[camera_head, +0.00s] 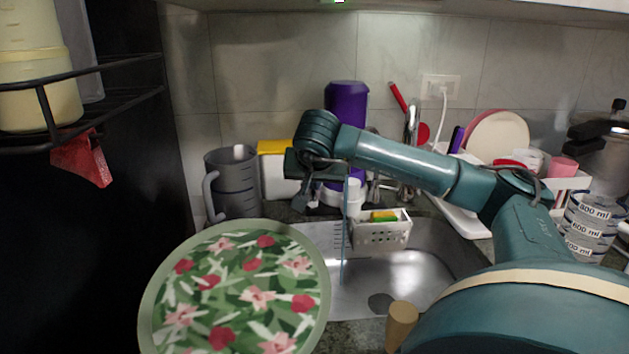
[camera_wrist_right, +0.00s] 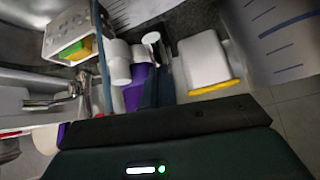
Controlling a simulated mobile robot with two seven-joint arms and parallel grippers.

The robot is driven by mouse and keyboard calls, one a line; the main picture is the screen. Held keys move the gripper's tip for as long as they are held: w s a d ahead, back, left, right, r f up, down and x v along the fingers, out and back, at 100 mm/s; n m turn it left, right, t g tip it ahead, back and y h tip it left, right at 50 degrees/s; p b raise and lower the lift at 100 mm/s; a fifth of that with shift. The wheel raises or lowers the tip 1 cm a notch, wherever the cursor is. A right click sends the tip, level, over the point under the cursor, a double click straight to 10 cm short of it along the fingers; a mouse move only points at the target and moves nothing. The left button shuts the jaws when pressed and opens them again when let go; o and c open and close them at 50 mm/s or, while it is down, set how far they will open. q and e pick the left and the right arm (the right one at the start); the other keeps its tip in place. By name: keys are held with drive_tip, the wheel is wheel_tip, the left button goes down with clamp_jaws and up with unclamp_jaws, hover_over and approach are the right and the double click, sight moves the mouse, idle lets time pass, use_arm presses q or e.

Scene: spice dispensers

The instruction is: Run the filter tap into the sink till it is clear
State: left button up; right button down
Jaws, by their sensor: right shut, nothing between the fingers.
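The steel sink (camera_head: 430,265) lies at the centre front in the head view. A thin bluish vertical stream (camera_head: 344,240) runs down into it from beside my right gripper (camera_head: 306,196); it also shows in the wrist view (camera_wrist_right: 103,50). The white filter tap body (camera_head: 353,196) is partly hidden behind my right arm in the head view; the wrist view shows its white cylinder (camera_wrist_right: 119,62) close to the gripper. My right gripper is shut and empty. I cannot tell whether it touches the tap. My left gripper is out of view.
A white basket (camera_head: 381,236) with a sponge hangs in the sink. A grey measuring jug (camera_head: 233,184), a yellow-topped white container (camera_head: 279,172) and a purple bottle (camera_head: 346,102) stand behind. A floral round tray (camera_head: 145,308) fills the front left. Dishes crowd the right.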

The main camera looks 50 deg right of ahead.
sight(316, 197)
drive_tip(key=shift+s+r+p, duration=0.1)
drive_tip(key=shift+r+p, duration=0.05)
drive_tip(key=shift+p, duration=0.4)
wheel_tip(316, 197, up, 4)
drive_tip(key=p, duration=0.3)
drive_tip(key=shift+d, duration=0.1)
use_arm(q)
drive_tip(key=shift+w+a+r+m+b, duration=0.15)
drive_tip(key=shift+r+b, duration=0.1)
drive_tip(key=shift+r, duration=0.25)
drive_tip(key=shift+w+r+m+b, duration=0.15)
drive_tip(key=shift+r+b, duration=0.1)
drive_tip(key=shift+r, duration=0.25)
use_arm(e)
drive_tip(key=s+a+r, duration=0.3)
drive_tip(key=s+a, duration=0.3)
drive_tip(key=shift+r, duration=0.3)
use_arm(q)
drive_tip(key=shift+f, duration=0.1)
use_arm(e)
drive_tip(key=shift+s, duration=0.1)
